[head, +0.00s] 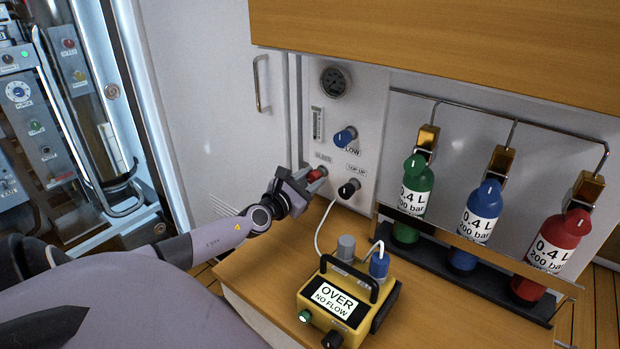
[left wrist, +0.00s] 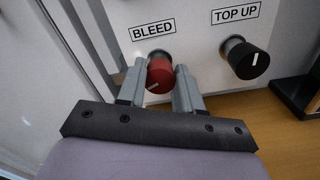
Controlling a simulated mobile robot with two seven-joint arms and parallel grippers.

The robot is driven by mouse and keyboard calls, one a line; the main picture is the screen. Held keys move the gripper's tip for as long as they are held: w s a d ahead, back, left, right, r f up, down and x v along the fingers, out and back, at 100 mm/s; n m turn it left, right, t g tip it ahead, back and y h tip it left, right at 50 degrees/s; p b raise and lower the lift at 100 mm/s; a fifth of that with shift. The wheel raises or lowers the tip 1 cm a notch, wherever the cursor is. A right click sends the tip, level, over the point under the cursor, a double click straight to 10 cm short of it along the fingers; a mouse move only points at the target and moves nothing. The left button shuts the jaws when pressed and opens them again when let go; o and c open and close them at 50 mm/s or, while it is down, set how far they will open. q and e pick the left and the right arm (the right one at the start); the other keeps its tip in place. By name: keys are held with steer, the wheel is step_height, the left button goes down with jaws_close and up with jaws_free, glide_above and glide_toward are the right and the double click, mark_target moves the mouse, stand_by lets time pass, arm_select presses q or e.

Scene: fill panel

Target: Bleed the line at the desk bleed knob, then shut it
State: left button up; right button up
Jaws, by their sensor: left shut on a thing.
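The red bleed knob (head: 315,175) sits low on the grey desk panel (head: 372,115), under a label. In the left wrist view the red knob (left wrist: 160,74) shows under the word BLEED, its white mark pointing to the lower left. My left gripper (head: 308,180) is shut on it, one finger on each side; the fingers (left wrist: 160,85) show in the left wrist view. The yellow meter box (head: 340,300) on the desk reads OVER, NO FLOW. My right gripper is not in view.
The black TOP UP knob (head: 349,188) is close to the right of the bleed knob. Green (head: 414,190), blue (head: 480,215) and red (head: 556,245) bottles stand in a rack at right.

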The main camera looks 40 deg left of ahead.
arm_select(q)
steer(key=m+p, duration=0.1)
steer(key=m, duration=0.3)
steer(key=shift+m, duration=0.4)
steer(key=m+p, duration=0.1)
steer(key=m, duration=0.2)
steer(key=shift+d+m, duration=0.1)
steer(key=shift+m, duration=0.2)
steer(key=m+p, duration=0.2)
steer(key=m, duration=0.2)
steer(key=shift+m, duration=0.3)
steer(key=m+p, duration=0.1)
steer(key=m, duration=0.2)
steer(key=shift+f+m, duration=0.15)
steer(key=shift+m, duration=0.15)
steer(key=m, duration=0.2)
steer(key=shift+f+m+p, duration=0.1)
steer(key=shift+m+p, duration=0.2)
steer(key=shift+p, duration=0.05)
steer(key=shift+m, duration=1.6)
steer(key=o, duration=1)
steer(key=shift+o, duration=0.2)
